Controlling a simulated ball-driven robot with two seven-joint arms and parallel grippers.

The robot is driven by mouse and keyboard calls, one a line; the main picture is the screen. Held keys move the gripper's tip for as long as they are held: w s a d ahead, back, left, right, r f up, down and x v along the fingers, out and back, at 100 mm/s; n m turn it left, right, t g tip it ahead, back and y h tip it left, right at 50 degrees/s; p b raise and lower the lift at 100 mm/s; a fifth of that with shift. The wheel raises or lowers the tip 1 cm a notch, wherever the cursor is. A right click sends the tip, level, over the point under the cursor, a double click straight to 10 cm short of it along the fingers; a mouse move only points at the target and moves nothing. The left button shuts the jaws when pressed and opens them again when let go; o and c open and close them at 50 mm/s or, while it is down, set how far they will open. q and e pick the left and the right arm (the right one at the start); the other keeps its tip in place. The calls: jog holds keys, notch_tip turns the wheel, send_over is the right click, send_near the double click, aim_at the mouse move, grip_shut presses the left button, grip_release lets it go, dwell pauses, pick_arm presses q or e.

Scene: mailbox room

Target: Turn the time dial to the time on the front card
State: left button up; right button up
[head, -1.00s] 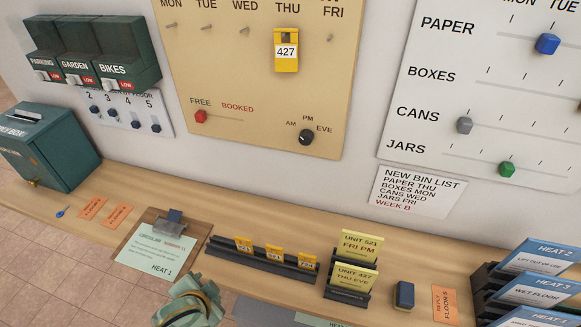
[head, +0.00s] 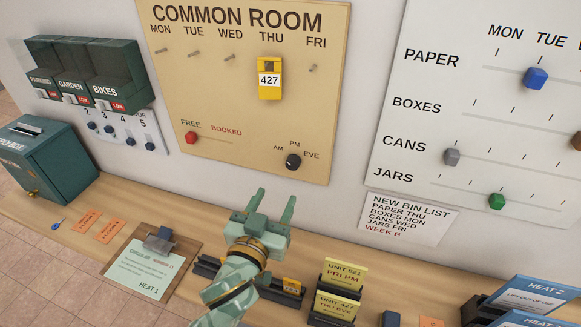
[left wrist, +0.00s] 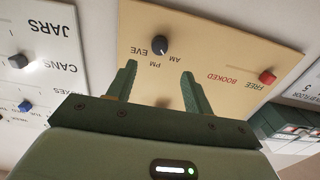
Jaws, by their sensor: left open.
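The time dial (head: 293,161) is a small dark knob low on the tan Common Room board (head: 215,100), among the labels AM, PM and EVE. It also shows in the left wrist view (left wrist: 160,46), beyond the fingertips. Its pointer is too small to read surely. The front card (head: 337,308) is yellow and reads UNIT 427 THU EVE; a second card (head: 343,272) behind it reads UNIT 521 FRI PM. My left gripper (head: 273,197) is open and empty, below and left of the dial in the head view, apart from it. My right gripper is not in view.
A red slider (head: 191,138) sits at FREE, left of the dial. A yellow 427 tag (head: 270,79) hangs under THU. Below my left arm, a dark rack (head: 207,263) stands on the wooden counter (head: 190,212). Space before the dial looks clear.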

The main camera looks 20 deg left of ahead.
aim_at(292, 167)
pick_arm(q)
jog(key=w, duration=1)
jog(key=shift+w+d, duration=0.15)
jog(key=shift+d, duration=0.05)
jog(key=c, duration=1)
